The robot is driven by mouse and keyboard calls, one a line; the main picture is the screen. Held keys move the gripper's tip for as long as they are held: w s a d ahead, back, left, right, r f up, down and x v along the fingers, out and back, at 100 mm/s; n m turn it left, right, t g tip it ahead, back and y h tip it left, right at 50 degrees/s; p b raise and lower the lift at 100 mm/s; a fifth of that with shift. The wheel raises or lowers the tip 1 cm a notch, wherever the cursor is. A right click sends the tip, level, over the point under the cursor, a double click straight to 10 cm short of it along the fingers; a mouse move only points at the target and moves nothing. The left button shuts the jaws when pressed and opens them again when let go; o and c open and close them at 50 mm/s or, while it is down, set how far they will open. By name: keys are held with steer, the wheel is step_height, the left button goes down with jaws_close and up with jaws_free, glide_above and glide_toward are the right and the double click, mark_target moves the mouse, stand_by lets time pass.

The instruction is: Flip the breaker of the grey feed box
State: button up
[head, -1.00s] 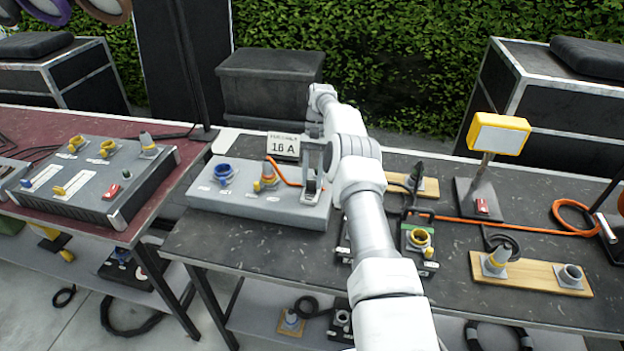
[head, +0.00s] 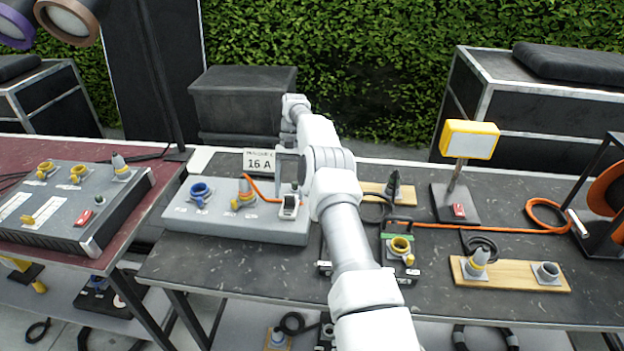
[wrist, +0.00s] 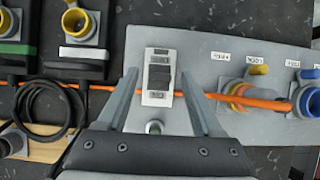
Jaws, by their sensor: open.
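The grey feed box (head: 230,229) lies on the dark table, with a blue socket (head: 201,190) and a yellow-orange socket (head: 245,194) on top. An orange cable is plugged into the yellow-orange socket. In the wrist view my gripper (wrist: 161,90) is open, with one finger on each side of the breaker plate and nothing held. Contact with the box cannot be told. A small round green-grey knob (wrist: 154,127) sits below the breaker.
A 16 A sign (head: 259,161) stands behind the box. Right of it are a black unit with a yellow socket (head: 400,245), a yellow lamp (head: 470,139) and a wooden board with sockets (head: 510,276). Another grey panel (head: 70,200) lies on the red table.

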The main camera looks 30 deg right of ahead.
steer(key=r, duration=0.3)
steer(key=shift+s+d, duration=0.15)
steer(key=shift+d, duration=0.05)
steer(key=s+d+r+b, duration=0.1)
steer(key=s+d+r, duration=0.5)
steer(key=s+d, duration=0.1)
steer(key=shift+s+d+r+b, duration=0.3)
steer(key=shift+s+d+b, duration=0.1)
steer(key=shift+d, duration=0.15)
steer(key=shift+r, duration=0.1)
